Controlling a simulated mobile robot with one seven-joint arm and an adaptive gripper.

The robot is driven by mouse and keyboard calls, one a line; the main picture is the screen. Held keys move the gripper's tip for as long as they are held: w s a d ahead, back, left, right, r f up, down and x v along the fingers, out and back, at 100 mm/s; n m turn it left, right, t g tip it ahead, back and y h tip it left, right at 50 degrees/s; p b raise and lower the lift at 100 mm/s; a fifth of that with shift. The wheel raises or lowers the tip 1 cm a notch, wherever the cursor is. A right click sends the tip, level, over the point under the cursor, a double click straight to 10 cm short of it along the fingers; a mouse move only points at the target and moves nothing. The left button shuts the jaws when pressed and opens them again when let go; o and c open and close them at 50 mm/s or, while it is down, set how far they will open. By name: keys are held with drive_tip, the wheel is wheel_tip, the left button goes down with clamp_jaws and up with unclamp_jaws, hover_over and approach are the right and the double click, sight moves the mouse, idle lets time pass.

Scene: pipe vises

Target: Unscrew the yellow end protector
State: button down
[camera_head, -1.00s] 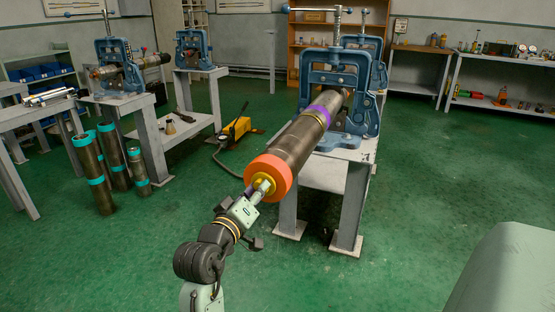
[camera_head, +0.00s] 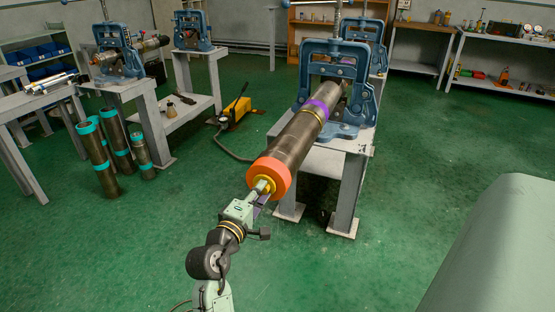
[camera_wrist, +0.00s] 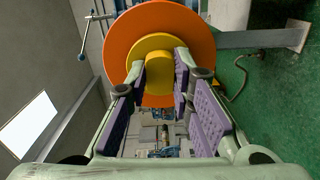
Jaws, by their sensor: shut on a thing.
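The yellow end protector (camera_head: 258,183) sits in the centre of the orange ring at the near end of a long dark pipe (camera_head: 296,138). In the wrist view the protector (camera_wrist: 150,46) shows as a yellow disc with a smaller knob. My gripper (camera_head: 263,187) is shut on that knob. Its purple pads lie on either side of the knob in the wrist view (camera_wrist: 160,66). The orange ring (camera_head: 270,171) surrounds the yellow disc. The pipe has a purple band and is held in a blue vise (camera_head: 340,62). The protector's threads are hidden.
The vise stands on a grey table (camera_head: 350,172). Several dark pipes with teal bands (camera_head: 97,157) stand on the floor at left. A yellow pump (camera_head: 236,111) with a hose lies behind. A large pale green surface (camera_head: 500,250) fills the lower right. Green floor around my arm is clear.

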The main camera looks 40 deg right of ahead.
drive_tip(key=shift+w+a+r+n, duration=0.1)
drive_tip(key=shift+w+n, duration=0.05)
drive_tip(key=shift+n, duration=0.85)
drive_tip(key=n, duration=1.4)
drive_tip(key=c, duration=1.6)
unclamp_jaws()
drive_tip(key=shift+a, duration=0.1)
drive_tip(key=shift+c, duration=0.2)
drive_tip(key=shift+o, duration=0.8)
